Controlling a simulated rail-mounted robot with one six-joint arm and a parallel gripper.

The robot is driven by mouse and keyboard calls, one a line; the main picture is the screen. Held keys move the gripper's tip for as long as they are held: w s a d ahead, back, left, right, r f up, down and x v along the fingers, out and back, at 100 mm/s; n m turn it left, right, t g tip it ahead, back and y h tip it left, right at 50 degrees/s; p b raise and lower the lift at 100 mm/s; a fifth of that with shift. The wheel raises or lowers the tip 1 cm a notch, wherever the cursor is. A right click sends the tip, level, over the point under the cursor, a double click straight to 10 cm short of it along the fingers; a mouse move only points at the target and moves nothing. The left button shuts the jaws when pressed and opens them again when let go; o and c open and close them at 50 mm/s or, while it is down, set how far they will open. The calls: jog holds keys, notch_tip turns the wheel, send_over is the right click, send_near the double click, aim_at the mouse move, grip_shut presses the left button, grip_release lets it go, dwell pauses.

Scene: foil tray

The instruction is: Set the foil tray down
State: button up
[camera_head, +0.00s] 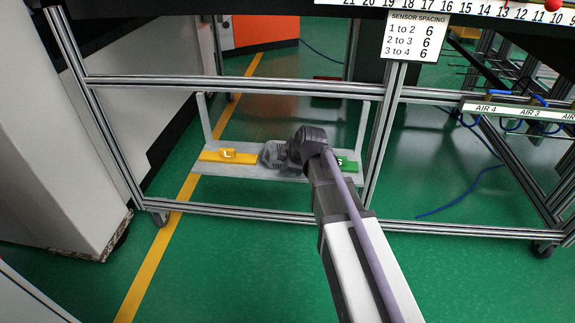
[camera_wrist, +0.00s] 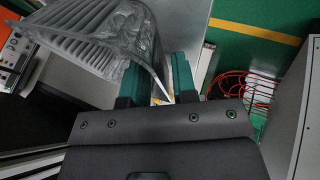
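The foil tray (camera_wrist: 105,35) shows in the wrist view as a grey, ribbed, crinkled sheet at upper left. It lies close beyond my gripper (camera_wrist: 159,68), covers part of the left finger, and has a pointed edge reaching down toward the gap. The two dark green fingers stand apart with a visible gap; I see no clear pinch on the foil. In the head view my gripper (camera_head: 272,155) is low over a grey shelf (camera_head: 240,172), between a yellow pad marked L (camera_head: 227,155) and a green pad marked S (camera_head: 346,164). The foil tray cannot be made out there.
A metal frame (camera_head: 250,82) with a lower rail (camera_head: 260,212) surrounds the shelf. A white cabinet (camera_head: 45,160) stands at left. Red coiled cable (camera_wrist: 240,92) shows at right in the wrist view. Green floor is clear in front.

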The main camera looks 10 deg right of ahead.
jog(key=shift+s+r+p, duration=0.1)
jog(key=shift+r+p, duration=0.2)
jog(key=shift+p, duration=0.05)
jog(key=p+v, duration=1)
jog(key=v, duration=0.2)
jog(key=s+a+f+m+g+h, duration=0.1)
jog(key=s+f+m+g, duration=0.15)
jog(key=s+m, duration=0.5)
jog(key=s+a+f+m+g+h, duration=0.1)
jog(key=s+a+m+g+h, duration=0.1)
jog(key=s+m+g, duration=0.4)
notch_tip(320, 180, up, 20)
jog(key=s+m+t+p, duration=0.1)
jog(key=t+p, duration=0.1)
jog(key=p, duration=1.7)
jog(key=shift+s+d+m+t, duration=0.1)
jog(key=shift+m+t, duration=0.15)
